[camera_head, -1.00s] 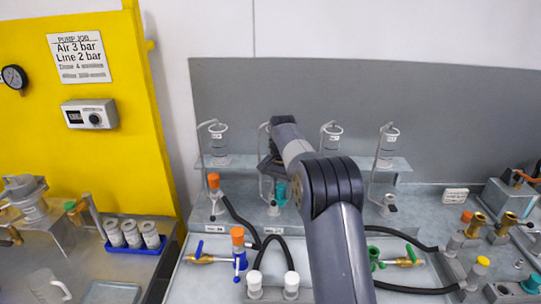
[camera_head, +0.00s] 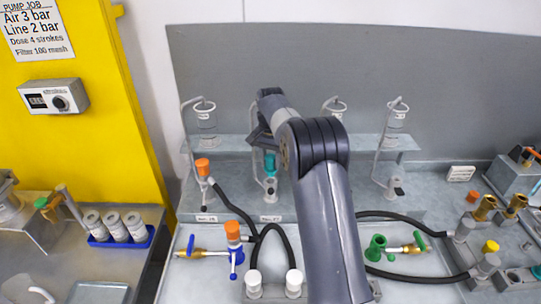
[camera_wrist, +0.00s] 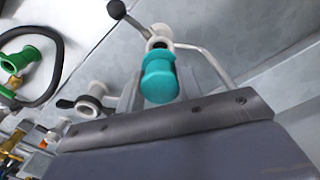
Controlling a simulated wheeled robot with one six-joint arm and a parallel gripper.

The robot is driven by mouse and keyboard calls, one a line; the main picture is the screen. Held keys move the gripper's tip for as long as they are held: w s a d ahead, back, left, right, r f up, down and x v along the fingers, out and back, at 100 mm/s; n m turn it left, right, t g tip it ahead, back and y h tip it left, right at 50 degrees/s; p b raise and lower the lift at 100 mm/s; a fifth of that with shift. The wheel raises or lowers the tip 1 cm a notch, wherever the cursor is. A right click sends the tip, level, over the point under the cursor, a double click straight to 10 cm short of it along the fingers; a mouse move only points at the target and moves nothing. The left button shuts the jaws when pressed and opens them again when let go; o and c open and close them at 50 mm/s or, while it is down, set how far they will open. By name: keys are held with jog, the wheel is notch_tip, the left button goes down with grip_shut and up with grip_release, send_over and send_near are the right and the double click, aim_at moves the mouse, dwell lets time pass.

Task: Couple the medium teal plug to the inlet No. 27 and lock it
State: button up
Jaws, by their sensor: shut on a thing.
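The teal plug (camera_head: 269,163) is upright in the head view, at or just above the mouth of the grey inlet (camera_head: 270,184). A label (camera_head: 270,218) on the ledge below seems to read 27. My gripper (camera_head: 262,141) is shut on the plug from above and behind my arm's wrist. In the wrist view the teal plug (camera_wrist: 158,80) shows beyond the grey jaw edge, lined up with a pale inlet collar (camera_wrist: 158,43). A lever with a dark ball knob (camera_wrist: 117,9) stands out beside the collar, swung away. I cannot tell whether the plug is fully seated.
An orange plug (camera_head: 203,167) with a black hose is on the inlet to the left. Another inlet (camera_head: 394,188) is to the right. Glass cylinders (camera_head: 205,115) and thin pipes rise behind. Blue (camera_head: 236,256) and green (camera_head: 376,248) valve fittings lie in front.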

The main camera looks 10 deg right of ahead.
aim_at(271, 171)
jog(key=shift+f, duration=0.55)
jog(key=shift+f, duration=0.35)
dwell(0.3)
jog(key=shift+f, duration=0.15)
jog(key=shift+f+b, duration=0.4)
jog(key=shift+f, duration=0.65)
jog(key=shift+f, duration=0.4)
dwell(0.4)
jog(key=o, duration=1.1)
jog(key=shift+c, duration=0.2)
